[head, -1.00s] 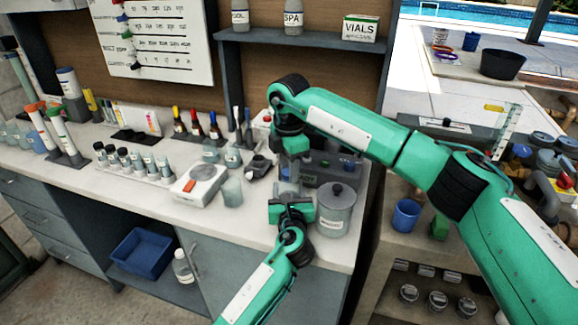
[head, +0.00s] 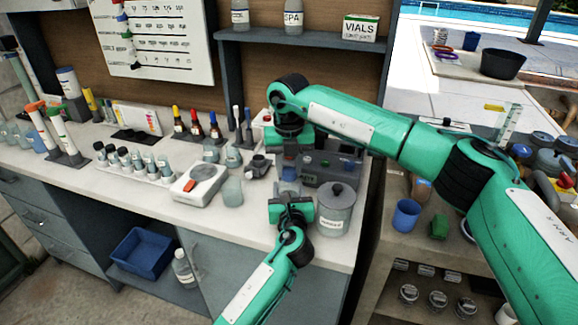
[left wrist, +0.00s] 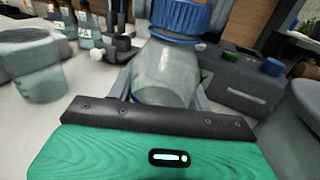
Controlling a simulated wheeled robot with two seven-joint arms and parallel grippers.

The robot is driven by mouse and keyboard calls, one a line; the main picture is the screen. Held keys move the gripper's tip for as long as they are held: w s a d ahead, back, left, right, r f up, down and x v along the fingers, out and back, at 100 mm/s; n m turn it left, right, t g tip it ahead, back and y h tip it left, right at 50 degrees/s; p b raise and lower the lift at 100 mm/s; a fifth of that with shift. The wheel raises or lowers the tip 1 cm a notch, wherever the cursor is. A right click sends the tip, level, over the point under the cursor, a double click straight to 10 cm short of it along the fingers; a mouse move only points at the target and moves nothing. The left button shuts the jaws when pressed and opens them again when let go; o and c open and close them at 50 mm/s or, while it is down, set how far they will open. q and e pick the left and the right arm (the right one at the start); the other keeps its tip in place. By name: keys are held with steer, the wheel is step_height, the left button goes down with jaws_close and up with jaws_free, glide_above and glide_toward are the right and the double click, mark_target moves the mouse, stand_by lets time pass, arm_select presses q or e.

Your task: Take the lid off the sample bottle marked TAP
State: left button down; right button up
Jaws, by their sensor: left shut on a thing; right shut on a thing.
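A clear sample bottle (left wrist: 165,72) stands upright between the fingers of my left gripper (head: 290,203), which is shut on it above the front part of the bench. Its blue ribbed lid (left wrist: 183,16) is above the bottle's neck in the left wrist view; I cannot tell whether it is seated or loose. In the head view the blue lid (head: 289,172) shows between my two grippers. My right gripper (head: 290,155) comes down from above and is shut on the lid; its fingertips are partly hidden. No TAP marking is readable on the bottle.
A grey lidded canister (head: 335,212) stands close right of the left gripper. A dark device (head: 325,168) is behind. A white scale (head: 198,184) and a clear beaker (head: 232,191) stand left. A row of small bottles (head: 135,162) is farther left.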

steer(key=n, duration=1.4)
steer(key=shift+n, duration=0.3)
steer(key=n, duration=0.3)
steer(key=shift+r, duration=0.1)
steer(key=n, duration=0.4)
steer(key=shift+n, duration=0.4)
steer(key=n, duration=0.7)
steer(key=shift+r, duration=0.15)
steer(key=shift+r, duration=0.95)
